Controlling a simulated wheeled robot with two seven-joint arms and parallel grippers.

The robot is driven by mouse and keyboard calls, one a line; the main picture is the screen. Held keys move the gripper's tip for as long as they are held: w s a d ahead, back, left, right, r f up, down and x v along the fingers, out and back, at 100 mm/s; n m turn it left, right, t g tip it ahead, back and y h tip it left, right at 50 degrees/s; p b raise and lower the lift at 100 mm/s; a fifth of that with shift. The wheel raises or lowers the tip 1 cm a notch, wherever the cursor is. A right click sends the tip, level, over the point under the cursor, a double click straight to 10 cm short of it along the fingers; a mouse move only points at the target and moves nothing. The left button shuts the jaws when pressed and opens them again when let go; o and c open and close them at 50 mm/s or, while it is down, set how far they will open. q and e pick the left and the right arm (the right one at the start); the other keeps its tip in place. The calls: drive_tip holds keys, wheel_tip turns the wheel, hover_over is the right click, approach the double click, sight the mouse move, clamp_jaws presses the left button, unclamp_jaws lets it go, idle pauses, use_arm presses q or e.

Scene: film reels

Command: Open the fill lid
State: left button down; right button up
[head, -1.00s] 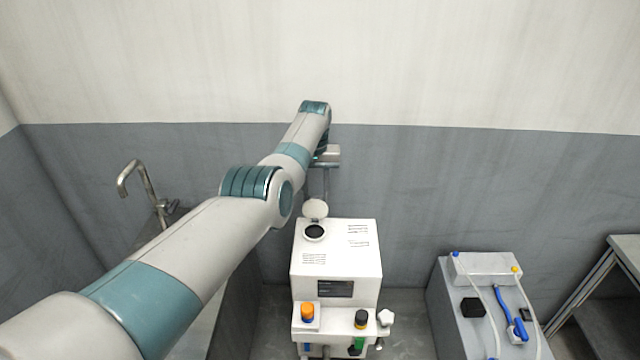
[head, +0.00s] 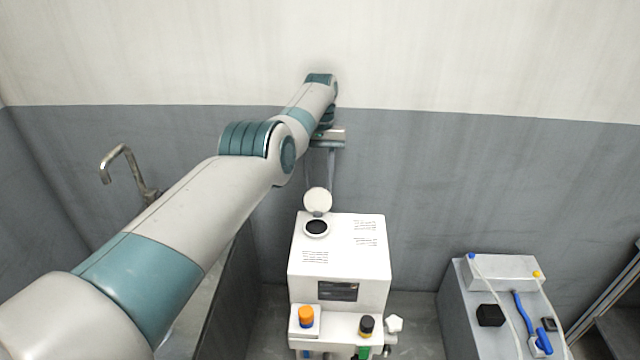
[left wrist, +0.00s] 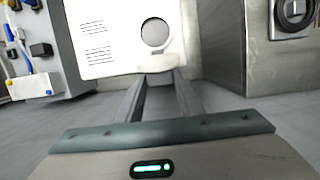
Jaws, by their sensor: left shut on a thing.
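The white machine (head: 340,258) stands on the floor, with a round dark fill opening (head: 316,228) in its top. The opening also shows as a grey disc in the left wrist view (left wrist: 155,33). The small round white fill lid (head: 318,199) is raised at the opening's far edge, tilted up with its face towards me. My left gripper (head: 321,184) reaches over from behind the machine. Its fingers (left wrist: 160,76) point at the machine's rear top edge and are shut on the lid; the exact contact is partly hidden. My right gripper is in neither view.
An orange knob (head: 306,314) and a black knob (head: 367,325) are on the machine's front ledge. A grey unit (head: 500,270) with hoses stands at right. A sink tap (head: 127,165) is at left. The wall lies close behind my left arm.

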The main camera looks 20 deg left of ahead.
use_arm(q)
drive_tip(key=shift+f, duration=0.25)
drive_tip(key=shift+s, duration=0.1)
drive_tip(key=c, duration=1.2)
unclamp_jaws()
drive_tip(key=shift+r, duration=0.25)
drive_tip(key=p+v, duration=0.3)
drive_tip(key=shift+s+d+r, duration=0.1)
drive_tip(key=shift+s+r, duration=0.15)
drive_tip(key=shift+r, duration=0.2)
drive_tip(key=s+d+r+p, duration=0.2)
drive_tip(key=d+r+p, duration=0.4)
drive_tip(key=d+p, duration=0.5)
drive_tip(key=shift+s+d+r, duration=0.2)
drive_tip(key=shift+r, duration=0.2)
